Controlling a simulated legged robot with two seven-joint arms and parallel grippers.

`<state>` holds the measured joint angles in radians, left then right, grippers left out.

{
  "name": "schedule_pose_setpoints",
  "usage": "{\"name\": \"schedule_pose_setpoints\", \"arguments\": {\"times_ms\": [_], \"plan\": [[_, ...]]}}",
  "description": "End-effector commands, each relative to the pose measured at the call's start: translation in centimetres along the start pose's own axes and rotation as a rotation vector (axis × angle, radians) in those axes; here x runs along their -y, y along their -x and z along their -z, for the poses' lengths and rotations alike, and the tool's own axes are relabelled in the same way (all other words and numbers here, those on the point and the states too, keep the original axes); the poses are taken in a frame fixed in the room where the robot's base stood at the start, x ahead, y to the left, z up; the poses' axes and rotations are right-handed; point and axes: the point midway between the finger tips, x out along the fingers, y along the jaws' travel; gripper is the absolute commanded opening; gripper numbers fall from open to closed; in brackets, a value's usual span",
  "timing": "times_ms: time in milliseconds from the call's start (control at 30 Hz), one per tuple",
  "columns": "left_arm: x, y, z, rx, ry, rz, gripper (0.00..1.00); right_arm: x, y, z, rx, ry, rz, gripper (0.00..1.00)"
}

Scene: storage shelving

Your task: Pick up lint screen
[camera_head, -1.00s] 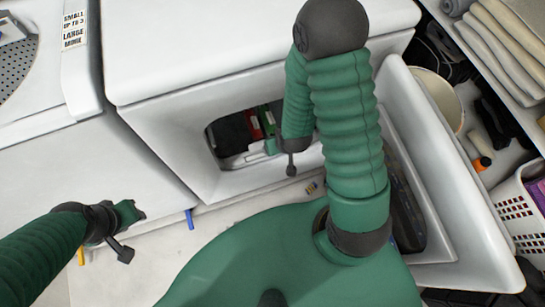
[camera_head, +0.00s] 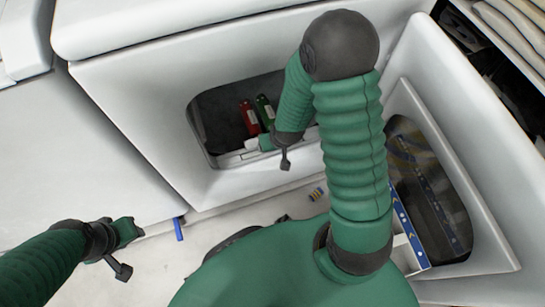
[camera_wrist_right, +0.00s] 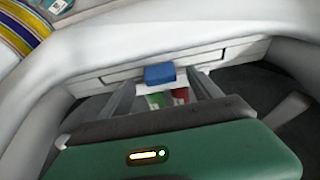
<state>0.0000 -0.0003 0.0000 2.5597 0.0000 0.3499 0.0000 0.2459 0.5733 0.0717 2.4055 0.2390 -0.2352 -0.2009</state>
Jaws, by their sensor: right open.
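The lint screen seems to be the piece with a blue block-like handle (camera_wrist_right: 160,74) in the right wrist view, set in a pale slotted panel (camera_wrist_right: 222,52) at the lip of the dryer opening. In the head view the pale lip (camera_head: 232,158) shows, but the blue handle is hidden. My right gripper (camera_head: 268,143) is at this lip. Its fingers (camera_wrist_right: 163,84) are open, one on each side of the blue handle; I cannot tell whether they touch it. My left gripper (camera_head: 134,229) hangs away from the dryer, seemingly empty, its jaw state unclear.
The white dryer (camera_head: 130,90) has its door (camera_head: 470,170) swung open at right, close to my right arm. A red item (camera_head: 249,118) and a green item (camera_head: 265,110) are inside the opening. A blue stick (camera_head: 178,229) and a small striped item (camera_head: 316,194) lie on the floor.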

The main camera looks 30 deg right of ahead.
Motion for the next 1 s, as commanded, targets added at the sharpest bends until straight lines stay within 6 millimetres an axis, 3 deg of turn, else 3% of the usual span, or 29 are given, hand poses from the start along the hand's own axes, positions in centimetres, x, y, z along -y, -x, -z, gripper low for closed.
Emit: {"name": "schedule_pose_setpoints", "arguments": {"times_ms": [33,67,300,833,1000], "plan": [[0.00,-1.44,-0.37,0.001,0.000,0.000,0.36,0.01,-1.75,-0.28,-0.001,-0.001,0.000,0.73],[0.00,-1.62,-0.42,0.001,0.000,0.000,0.36,0.02,-2.09,-0.24,0.000,-0.001,0.001,0.73],[0.00,-1.35,-0.33,0.000,0.000,0.000,0.36,0.03,-2.01,0.00,-0.001,0.000,0.001,0.73],[0.00,-1.36,-0.34,0.001,0.000,0.000,0.36,0.04,-2.02,-0.01,-0.001,0.000,0.001,0.03],[0.00,-1.36,-0.34,0.001,0.000,0.000,0.36,0.04,-2.02,-0.01,-0.001,0.000,0.001,0.00]]}}
